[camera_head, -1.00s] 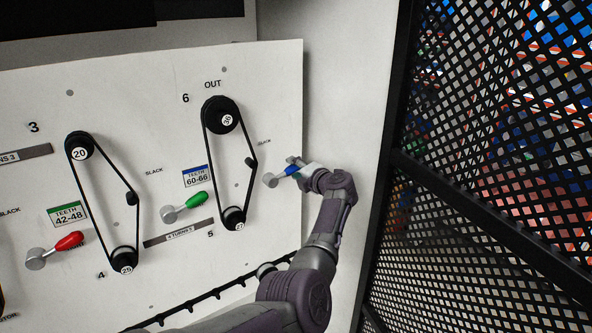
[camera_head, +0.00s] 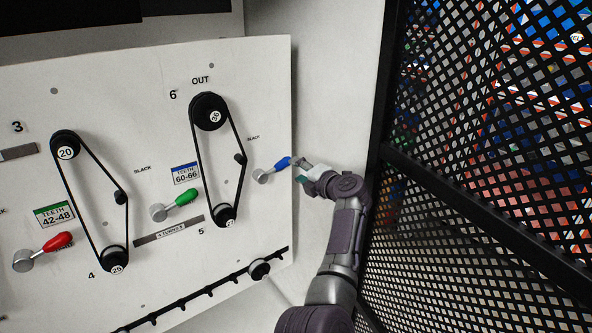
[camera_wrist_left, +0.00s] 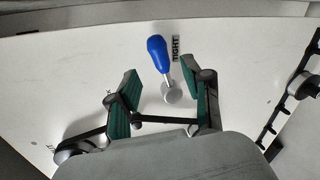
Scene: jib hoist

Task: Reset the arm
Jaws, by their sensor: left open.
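My left gripper (camera_head: 303,170) is open and empty, just right of the blue-handled lever (camera_head: 283,163) on the white panel (camera_head: 150,100). In the left wrist view the blue lever (camera_wrist_left: 158,52) stands beyond and between the open green-padded fingers (camera_wrist_left: 163,95), with its round grey hub (camera_wrist_left: 172,93) on the panel beside a "TIGHT" label. In the head view a small gap shows between the fingers and the blue handle. My right gripper is not in view.
Belt loops run over black pulleys (camera_head: 210,112) on the panel. A green lever (camera_head: 186,197) and a red lever (camera_head: 58,242) are further left. A black mesh fence (camera_head: 470,200) stands close on the right of my arm.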

